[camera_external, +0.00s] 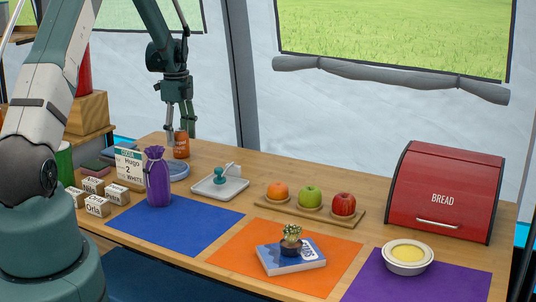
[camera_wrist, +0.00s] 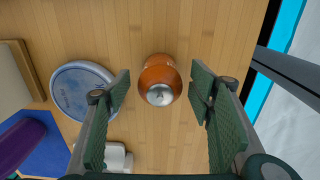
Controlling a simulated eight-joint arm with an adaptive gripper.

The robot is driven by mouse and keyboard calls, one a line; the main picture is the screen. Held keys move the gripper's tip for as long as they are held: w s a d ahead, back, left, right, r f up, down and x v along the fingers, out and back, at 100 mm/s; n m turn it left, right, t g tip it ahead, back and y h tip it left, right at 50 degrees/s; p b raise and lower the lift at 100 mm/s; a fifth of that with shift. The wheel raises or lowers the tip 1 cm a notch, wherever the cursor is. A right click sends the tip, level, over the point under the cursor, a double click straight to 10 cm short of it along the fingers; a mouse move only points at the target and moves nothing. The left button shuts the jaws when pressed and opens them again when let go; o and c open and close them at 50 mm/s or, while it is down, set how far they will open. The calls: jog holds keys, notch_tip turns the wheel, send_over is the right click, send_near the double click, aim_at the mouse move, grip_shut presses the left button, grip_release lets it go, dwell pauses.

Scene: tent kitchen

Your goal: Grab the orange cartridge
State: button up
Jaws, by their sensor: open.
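The orange cartridge (camera_external: 181,145) stands on the wooden table near its far left end, in the external view. In the wrist view the orange cartridge (camera_wrist: 159,80) is seen from above, with a silvery round top, between and slightly beyond my fingertips. My gripper (camera_external: 180,131) points down above the cartridge in the external view. In the wrist view my gripper (camera_wrist: 160,85) is open, with a green pad on each side of the cartridge and gaps on both sides. The fingers partly overlap the cartridge's top in the external view.
A blue round dish (camera_wrist: 82,90) lies close left of the cartridge in the wrist view. A purple bag (camera_external: 158,178), a white sign (camera_external: 129,164) and a white tray (camera_external: 219,185) stand nearby. The table edge (camera_wrist: 255,70) is to the right in the wrist view.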

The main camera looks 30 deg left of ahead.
aim_at(180, 143)
jog(key=shift+f, duration=1.6)
jog(key=shift+c, duration=0.2)
jog(key=c, duration=1)
